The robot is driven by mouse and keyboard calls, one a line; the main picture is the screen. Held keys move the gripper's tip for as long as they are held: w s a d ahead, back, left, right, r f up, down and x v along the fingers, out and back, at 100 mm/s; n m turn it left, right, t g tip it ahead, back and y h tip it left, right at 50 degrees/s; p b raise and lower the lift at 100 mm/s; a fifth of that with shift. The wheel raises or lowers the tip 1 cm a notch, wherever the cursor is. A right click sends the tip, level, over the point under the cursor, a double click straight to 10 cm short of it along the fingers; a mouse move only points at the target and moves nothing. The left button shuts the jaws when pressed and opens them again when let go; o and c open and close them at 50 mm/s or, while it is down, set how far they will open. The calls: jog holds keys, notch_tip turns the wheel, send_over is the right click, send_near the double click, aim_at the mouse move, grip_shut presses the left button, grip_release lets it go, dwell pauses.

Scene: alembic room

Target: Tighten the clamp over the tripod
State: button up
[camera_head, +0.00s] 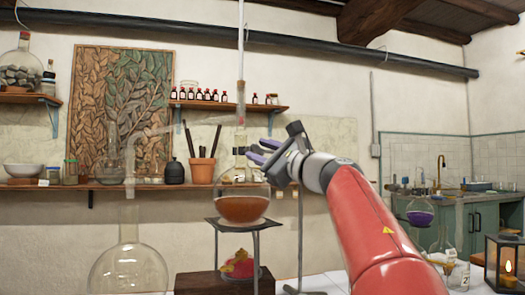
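A tripod (218,226) stands left of my arm, with a round flask (243,207) of orange-brown liquid on top. A small dark piece (240,151) sits at the flask's neck and may be part of the clamp. The clamp's screw and jaws are too small and too covered to make out. My gripper (261,151) is just right of the neck, above the flask's bulb. Its two purple fingertips are apart, with nothing clearly seen between them. I cannot tell whether they touch the clamp.
A thin upright rod (300,235) stands behind my arm. A glass tube (241,75) rises above the flask neck. A large clear flask (128,265) stands at left. A burner-like red thing (240,265) is under the tripod. A lantern (503,262) is at far right.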

grip_shut()
